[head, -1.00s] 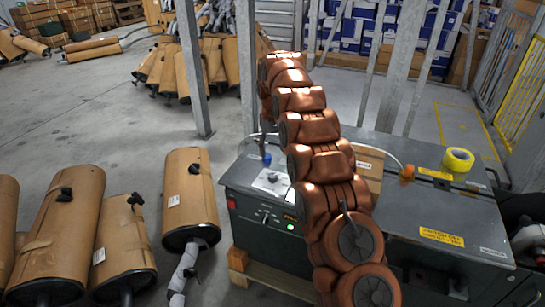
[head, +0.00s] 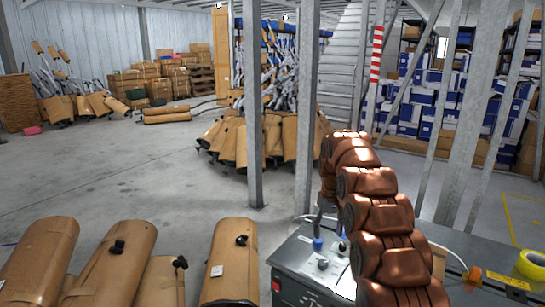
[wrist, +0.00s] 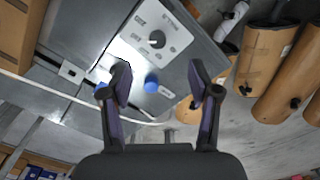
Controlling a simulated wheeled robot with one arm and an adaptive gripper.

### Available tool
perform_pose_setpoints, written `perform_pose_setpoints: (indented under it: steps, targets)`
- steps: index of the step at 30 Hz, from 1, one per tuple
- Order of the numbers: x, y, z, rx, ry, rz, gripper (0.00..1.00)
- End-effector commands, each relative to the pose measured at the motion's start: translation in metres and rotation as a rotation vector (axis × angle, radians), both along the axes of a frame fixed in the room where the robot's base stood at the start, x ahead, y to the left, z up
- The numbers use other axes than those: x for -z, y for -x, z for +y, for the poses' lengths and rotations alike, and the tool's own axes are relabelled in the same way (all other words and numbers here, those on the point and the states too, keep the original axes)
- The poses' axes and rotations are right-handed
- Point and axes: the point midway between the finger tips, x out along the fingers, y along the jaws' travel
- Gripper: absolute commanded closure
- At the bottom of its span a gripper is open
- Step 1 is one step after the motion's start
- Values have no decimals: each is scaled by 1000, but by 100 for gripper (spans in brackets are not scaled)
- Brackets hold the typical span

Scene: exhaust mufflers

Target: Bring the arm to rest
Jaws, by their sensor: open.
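My gripper (wrist: 162,85) is in the wrist view, with its two dark fingers spread apart and nothing between them. Beyond the fingers is the grey machine cabinet (wrist: 110,25), with a dark knob on a light panel and a blue fitting (wrist: 151,83). In the head view my copper-coloured arm rises at the right over the grey cabinet (head: 300,262).
Brown wrapped mufflers (head: 230,262) stand on the floor at the front left. Steel posts (head: 254,120) rise behind the cabinet. A yellow tape roll (head: 532,264) lies on the cabinet top. The concrete floor (head: 110,180) at left is clear.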

Motion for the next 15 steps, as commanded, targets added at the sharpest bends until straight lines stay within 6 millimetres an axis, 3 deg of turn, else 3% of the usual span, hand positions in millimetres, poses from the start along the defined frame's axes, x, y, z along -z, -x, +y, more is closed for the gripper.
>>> perform_pose_setpoints:
  steps: [3,15]
  targets:
    - [-23,20,1,5,-1,5,38]
    - [-80,104,2,29,-4,35,38]
